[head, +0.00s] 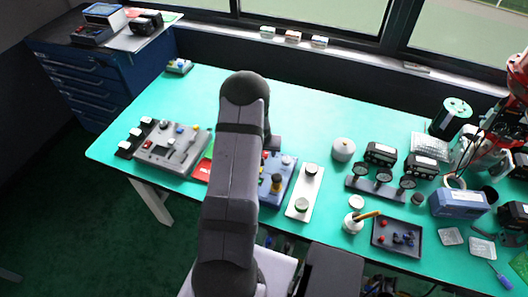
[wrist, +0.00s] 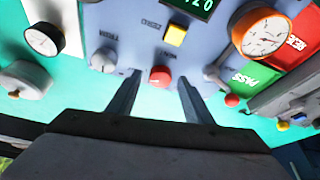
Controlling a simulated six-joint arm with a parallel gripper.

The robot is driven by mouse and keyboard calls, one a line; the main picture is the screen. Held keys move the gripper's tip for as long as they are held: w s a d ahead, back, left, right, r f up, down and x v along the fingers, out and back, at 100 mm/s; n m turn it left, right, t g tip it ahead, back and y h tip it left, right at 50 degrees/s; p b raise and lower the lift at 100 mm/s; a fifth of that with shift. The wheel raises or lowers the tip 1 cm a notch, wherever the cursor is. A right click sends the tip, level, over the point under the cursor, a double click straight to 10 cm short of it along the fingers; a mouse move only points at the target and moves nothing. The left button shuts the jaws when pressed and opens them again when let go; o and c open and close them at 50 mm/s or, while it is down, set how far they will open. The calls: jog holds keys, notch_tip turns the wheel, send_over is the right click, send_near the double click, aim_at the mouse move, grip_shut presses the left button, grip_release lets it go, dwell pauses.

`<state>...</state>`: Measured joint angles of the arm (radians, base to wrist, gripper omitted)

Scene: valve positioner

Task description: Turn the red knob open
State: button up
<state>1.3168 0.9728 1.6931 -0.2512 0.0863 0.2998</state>
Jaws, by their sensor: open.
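The red knob (wrist: 160,77) shows in the wrist view near the front edge of the blue panel (wrist: 130,45), just below a yellow button (wrist: 175,35). My gripper (wrist: 159,80) is open, with one finger on each side of the red knob in the picture. I see a gap between the knob and each finger. I cannot tell how far the fingertips are from the panel face. In the head view, the blue panel (head: 287,184) is partly covered by my arm, and I cannot make out the red knob or the fingers clearly.
A grey knob (wrist: 103,60) and an orange-rimmed gauge (wrist: 262,33) flank the red knob. A white plate with round dials (head: 306,190) stands right of the panel. A red card (head: 203,170) and a grey control box (head: 172,147) lie left.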

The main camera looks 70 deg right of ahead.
jog(key=b+v, duration=0.1)
jog(key=v, duration=0.6)
jog(key=shift+b, duration=0.35)
jog(key=shift+f, duration=0.1)
jog(key=shift+w+f+b, duration=0.15)
jog(key=shift+f+b, duration=0.15)
jog(key=shift+b, duration=0.05)
jog(key=w+f+b, duration=0.1)
jog(key=b, duration=0.1)
jog(key=w+d+b, duration=0.1)
jog(key=w+b, duration=0.1)
jog(key=shift+f+n+t+b, duration=0.3)
jog(key=shift+f+n+b, duration=0.1)
jog(key=w+b, duration=0.1)
jog(key=b, duration=0.1)
jog(key=w+d+r+n+h+b, duration=0.1)
jog(key=b, duration=0.1)
jog(key=shift+w+d, duration=0.2)
jog(key=shift+w, duration=0.2)
jog(key=s+m, duration=0.1)
jog(key=m, duration=0.1)
jog(key=s+a+r+m+g, duration=0.1)
jog(key=s+m, duration=0.1)
jog(key=s+a+m+g+y, duration=0.1)
jog(key=m, duration=0.1)
jog(key=shift+s+a+r, duration=0.2)
jog(key=shift+s+r, duration=0.2)
